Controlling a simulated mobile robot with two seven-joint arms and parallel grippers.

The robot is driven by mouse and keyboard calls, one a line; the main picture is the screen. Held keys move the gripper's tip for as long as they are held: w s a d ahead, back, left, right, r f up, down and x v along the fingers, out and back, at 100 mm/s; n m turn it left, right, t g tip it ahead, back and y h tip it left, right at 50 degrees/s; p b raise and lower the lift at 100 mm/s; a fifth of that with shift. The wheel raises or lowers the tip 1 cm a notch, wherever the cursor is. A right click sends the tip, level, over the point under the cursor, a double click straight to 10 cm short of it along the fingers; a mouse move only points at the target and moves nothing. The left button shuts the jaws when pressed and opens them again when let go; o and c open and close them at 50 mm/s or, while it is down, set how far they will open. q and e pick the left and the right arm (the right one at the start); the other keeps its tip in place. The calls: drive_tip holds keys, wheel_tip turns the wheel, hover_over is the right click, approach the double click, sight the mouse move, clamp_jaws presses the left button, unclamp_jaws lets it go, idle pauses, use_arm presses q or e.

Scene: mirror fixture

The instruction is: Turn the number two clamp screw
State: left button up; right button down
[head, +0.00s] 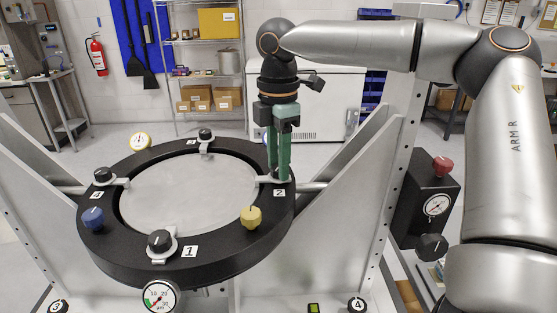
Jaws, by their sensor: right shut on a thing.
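The number two clamp, marked by a white "2" label (279,193), sits at the right of the black ring (190,273). My right gripper (278,176) comes down from above with its green fingers shut at this clamp, around its screw. The fingers hide the screw knob. Part of the clamp's metal arm (266,180) shows beside the fingers. The other clamp screws are black knobs: number 1 (159,240) at the front, one at the left (103,175) by a "4" label, and one at the back (205,134). My left gripper is not in view.
A round grey mirror plate (185,190) lies inside the ring. A blue knob (93,218), a yellow knob (251,217) and a gauge (159,297) are on the ring. Slanted metal side plates (345,200) flank it. A black box with a red knob and gauge (437,205) stands at right.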

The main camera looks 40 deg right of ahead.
drive_tip(key=m, duration=1.3)
drive_tip(key=shift+m, duration=0.4)
idle(0.3)
drive_tip(key=c, duration=0.5)
unclamp_jaws()
wheel_tip(320, 180, up, 13)
drive_tip(key=shift+f, duration=0.2)
idle(0.4)
